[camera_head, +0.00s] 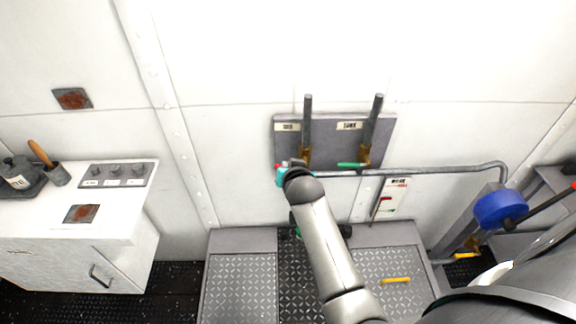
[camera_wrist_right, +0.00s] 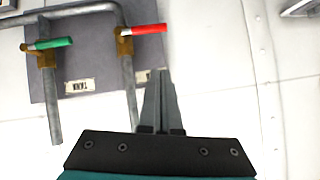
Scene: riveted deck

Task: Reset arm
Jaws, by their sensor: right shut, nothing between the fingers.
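My right gripper (camera_head: 293,163) is at the left end of the pipe, in front of the grey wall panel (camera_head: 330,125). In the right wrist view its fingers (camera_wrist_right: 161,75) are together and empty. The red valve handle (camera_wrist_right: 145,29) is just beyond the fingertips there, with a visible gap. The green valve handle (camera_head: 352,165) lies across the right pipe; it also shows in the right wrist view (camera_wrist_right: 52,43). In the head view the gripper and wrist largely hide the red handle. My left gripper is not in view.
A horizontal pipe (camera_head: 440,171) runs right from the panel. A blue round part (camera_head: 500,208) stands at the right. A white cabinet (camera_head: 70,250) with a control box (camera_head: 118,174) is at the left. Grey tread-plate steps (camera_head: 238,285) lie below.

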